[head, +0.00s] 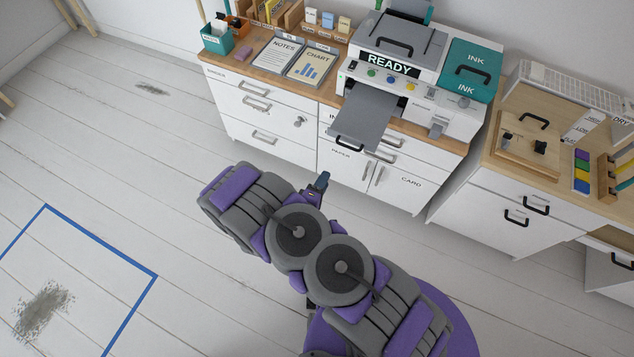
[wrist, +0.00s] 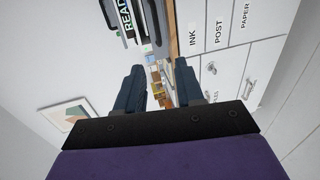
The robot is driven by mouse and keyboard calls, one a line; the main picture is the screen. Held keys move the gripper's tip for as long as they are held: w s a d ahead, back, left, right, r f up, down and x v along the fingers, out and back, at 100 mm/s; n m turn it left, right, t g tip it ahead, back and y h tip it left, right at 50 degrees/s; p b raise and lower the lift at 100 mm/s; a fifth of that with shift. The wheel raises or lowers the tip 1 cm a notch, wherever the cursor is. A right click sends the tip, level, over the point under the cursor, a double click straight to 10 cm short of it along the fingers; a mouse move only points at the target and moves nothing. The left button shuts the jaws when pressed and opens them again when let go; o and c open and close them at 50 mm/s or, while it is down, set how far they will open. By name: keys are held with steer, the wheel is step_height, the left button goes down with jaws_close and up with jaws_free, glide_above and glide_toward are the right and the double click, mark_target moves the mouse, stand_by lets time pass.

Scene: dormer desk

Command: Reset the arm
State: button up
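My arm is folded, grey and purple, in the lower middle of the head view. My gripper (head: 319,184) shows there as a small dark tip beyond the folded joints, in front of the white cabinets and apart from them. In the wrist view my gripper (wrist: 159,85) has two dark blue fingers standing apart with an empty gap between them. The fingers hold nothing. Part of the gripper is hidden behind my arm in the head view.
A printer (head: 400,75) marked READY stands on the cabinet (head: 265,115), its grey tray (head: 368,115) jutting out toward my arm. A second cabinet (head: 510,205) stands at right.

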steer(key=w+a+r+m+g+y+b, duration=0.1)
steer(key=w+a+r+m+g+y, duration=0.25)
steer(key=m+g, duration=0.25)
steer(key=s+r+m+g+y+b, duration=0.2)
steer(key=s+r+m+g+y, duration=0.15)
steer(key=r, duration=0.95)
steer(key=s+d+r+m+g, duration=0.1)
steer(key=s+d+r, duration=0.4)
steer(key=s, duration=0.5)
steer(key=s+d+r+m+g+h+b, duration=0.1)
steer(key=s+d+r+m+g, duration=0.1)
steer(key=s+d+r, duration=0.3)
steer(key=s+d+r+m+g, duration=0.1)
steer(key=s+d+r+g, duration=0.3)
steer(key=s+d, duration=0.6)
steer(key=shift+s+d+r+b, duration=0.35)
steer(key=shift+s+r, duration=0.65)
steer(key=shift+s, duration=1.65)
steer(key=shift+d, duration=0.25)
